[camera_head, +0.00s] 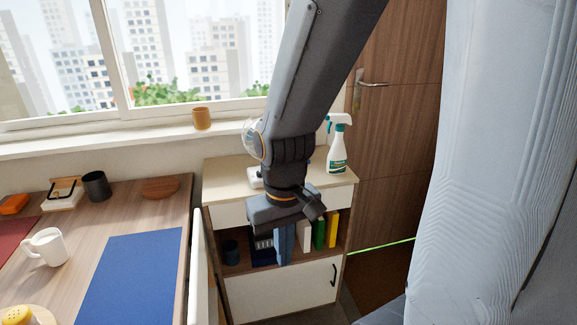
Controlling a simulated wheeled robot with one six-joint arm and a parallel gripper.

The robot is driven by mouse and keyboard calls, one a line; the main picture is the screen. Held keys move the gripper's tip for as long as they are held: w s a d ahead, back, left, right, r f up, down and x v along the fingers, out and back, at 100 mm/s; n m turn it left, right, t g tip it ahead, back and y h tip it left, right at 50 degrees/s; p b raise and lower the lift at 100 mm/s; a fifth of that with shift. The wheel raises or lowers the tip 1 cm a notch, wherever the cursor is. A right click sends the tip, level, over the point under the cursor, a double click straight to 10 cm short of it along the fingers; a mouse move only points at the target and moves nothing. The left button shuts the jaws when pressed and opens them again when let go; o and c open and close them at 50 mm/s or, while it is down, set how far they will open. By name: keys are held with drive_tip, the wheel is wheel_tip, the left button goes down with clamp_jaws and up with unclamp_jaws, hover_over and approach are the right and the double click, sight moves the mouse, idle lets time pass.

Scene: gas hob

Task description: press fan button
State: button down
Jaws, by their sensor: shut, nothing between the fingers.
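A small fan (249,139) with a clear round guard stands on the cabinet top, mostly hidden behind my arm. A white base (255,177), seemingly the fan's, shows just left of my wrist. I cannot make out a button on it; my arm covers much of that area. My gripper (290,213) is shut and empty. In the picture it is below and right of the white base, in front of the cabinet's upper part. I cannot tell any contact with the fan or cabinet.
The cabinet (229,171) also holds a spray bottle (338,145) at right and books (319,232) on its shelf. A desk (141,206) at left carries a white mug (46,246) and a blue mat (130,275). A pale curtain (478,150) fills the right.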

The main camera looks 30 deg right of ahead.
drive_tip(key=w+d+f+m+t, duration=0.1)
drive_tip(key=w+d+f+t, duration=0.15)
drive_tip(key=w, duration=0.45)
drive_tip(key=w+d+f+t, duration=0.1)
drive_tip(key=w+d+t, duration=0.15)
drive_tip(key=w, duration=0.55)
drive_tip(key=w+d+r+m+t+h, duration=0.1)
drive_tip(key=w+d+r+t+h, duration=0.1)
drive_tip(key=w+d+t, duration=0.6)
drive_tip(key=shift+w+r+t+h, duration=0.45)
drive_tip(key=shift+w+t, duration=0.25)
drive_tip(key=shift+w, duration=1)
drive_tip(key=shift+d, duration=0.1)
drive_tip(key=p+x, duration=0.2)
drive_tip(key=x, duration=0.8)
drive_tip(key=shift+f, duration=0.1)
